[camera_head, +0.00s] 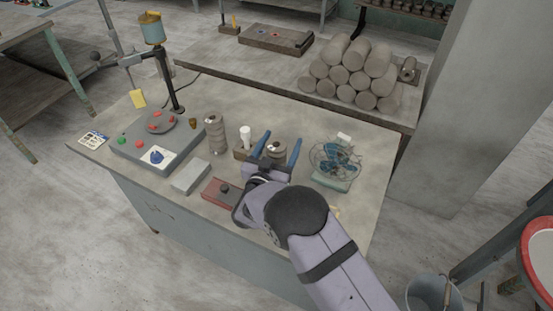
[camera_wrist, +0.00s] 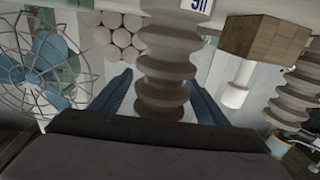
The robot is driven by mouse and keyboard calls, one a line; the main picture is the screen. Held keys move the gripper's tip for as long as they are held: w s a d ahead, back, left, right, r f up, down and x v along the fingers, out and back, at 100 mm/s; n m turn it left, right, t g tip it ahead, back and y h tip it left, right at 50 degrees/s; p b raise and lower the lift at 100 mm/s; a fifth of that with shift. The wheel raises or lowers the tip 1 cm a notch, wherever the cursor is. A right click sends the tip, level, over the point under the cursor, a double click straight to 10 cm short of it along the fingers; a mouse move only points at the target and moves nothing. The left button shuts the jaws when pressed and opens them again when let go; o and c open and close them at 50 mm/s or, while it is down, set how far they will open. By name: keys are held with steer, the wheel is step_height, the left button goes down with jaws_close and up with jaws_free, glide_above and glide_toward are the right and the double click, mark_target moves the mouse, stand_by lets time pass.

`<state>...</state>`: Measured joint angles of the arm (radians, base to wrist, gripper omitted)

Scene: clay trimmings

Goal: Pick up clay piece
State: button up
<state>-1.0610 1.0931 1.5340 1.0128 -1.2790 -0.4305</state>
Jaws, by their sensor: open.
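A ridged grey-brown clay piece (camera_head: 277,149) stands on the workbench, partly hidden behind my gripper (camera_head: 279,145). In the wrist view the ridged clay piece (camera_wrist: 165,68) shows between my two blue fingers, one on each side, with gaps visible. My gripper is open and empty; whether a finger touches the piece I cannot tell. A second, taller ridged piece (camera_head: 216,134) stands further left, and it also shows at the right of the wrist view (camera_wrist: 296,92). A small dark lump (camera_head: 224,188) sits on a reddish block near my wrist.
A caged fan (camera_head: 336,160) stands close right of my gripper. A wooden block (camera_head: 242,154) with a white bottle-like object (camera_head: 245,135) is just left. Clay cylinders (camera_head: 350,75) are stacked behind.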

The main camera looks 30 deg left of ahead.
steer(key=shift+c, duration=0.3)
steer(key=c, duration=1.5)
step_height(320, 180, up, 10)
steer(key=shift+a+b, duration=0.1)
steer(key=shift+b, duration=0.8)
